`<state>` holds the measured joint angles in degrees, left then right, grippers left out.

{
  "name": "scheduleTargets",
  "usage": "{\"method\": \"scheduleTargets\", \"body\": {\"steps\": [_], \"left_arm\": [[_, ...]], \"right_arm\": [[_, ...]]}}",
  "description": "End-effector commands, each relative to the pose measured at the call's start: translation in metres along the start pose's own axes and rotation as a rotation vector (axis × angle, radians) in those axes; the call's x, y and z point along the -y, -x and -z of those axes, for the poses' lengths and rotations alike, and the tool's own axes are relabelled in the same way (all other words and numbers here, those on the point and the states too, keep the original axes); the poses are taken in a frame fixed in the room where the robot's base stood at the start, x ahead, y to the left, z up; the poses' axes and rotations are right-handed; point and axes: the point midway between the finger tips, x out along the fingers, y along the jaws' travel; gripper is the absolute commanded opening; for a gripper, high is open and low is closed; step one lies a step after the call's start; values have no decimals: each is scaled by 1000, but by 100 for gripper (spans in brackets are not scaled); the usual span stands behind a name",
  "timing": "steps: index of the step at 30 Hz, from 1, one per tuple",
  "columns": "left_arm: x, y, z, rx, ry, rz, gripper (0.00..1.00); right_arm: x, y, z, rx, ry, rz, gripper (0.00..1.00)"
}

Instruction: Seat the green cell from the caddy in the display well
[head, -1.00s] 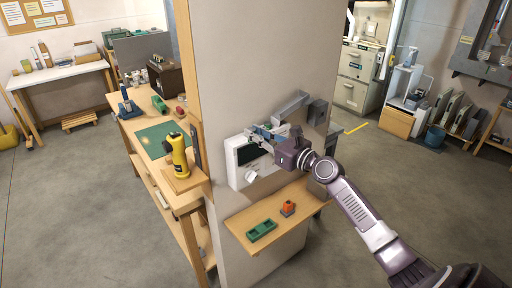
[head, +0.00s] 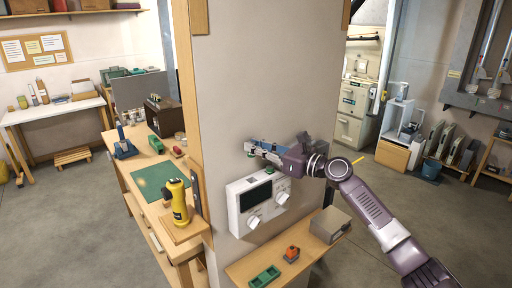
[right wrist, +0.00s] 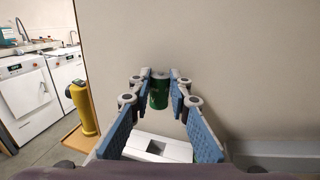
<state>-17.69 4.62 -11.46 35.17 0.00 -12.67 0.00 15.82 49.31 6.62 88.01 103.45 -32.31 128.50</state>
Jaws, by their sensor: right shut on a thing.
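My right gripper (head: 258,150) is shut on the green cell (right wrist: 160,92), which stands roughly upright between its fingertips in the right wrist view. It is above the white display unit (head: 237,211), which is mounted on the pillar and has a dark screen and white knobs. In the right wrist view, a square dark opening (right wrist: 178,149) shows in the unit's white top, below the fingers; the cell is apart from it. A green tray with hollows (head: 264,276), perhaps the caddy, lies on the wooden shelf. My left gripper is not in view.
The wooden shelf (head: 240,270) below the unit also holds an orange piece on a grey base (head: 291,253) and a grey box (head: 330,225). A yellow tool (head: 177,200) stands on the workbench at left. The pillar wall (head: 270,80) above the gripper is bare.

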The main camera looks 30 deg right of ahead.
Motion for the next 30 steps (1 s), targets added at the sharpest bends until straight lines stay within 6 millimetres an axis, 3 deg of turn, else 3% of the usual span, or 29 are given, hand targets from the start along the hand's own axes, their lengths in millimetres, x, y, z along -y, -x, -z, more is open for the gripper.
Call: {"method": "scheduleTargets", "body": {"steps": [3,6,21,30], "left_arm": [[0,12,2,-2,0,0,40],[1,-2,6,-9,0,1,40],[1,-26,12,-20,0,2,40],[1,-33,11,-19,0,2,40]], "right_arm": [[0,0,-4,-1,-2,3,0],[0,0,14,-1,-2,2,0],[0,0,62,-1,-2,2,0],[0,0,77,0,0,3,0]]}}
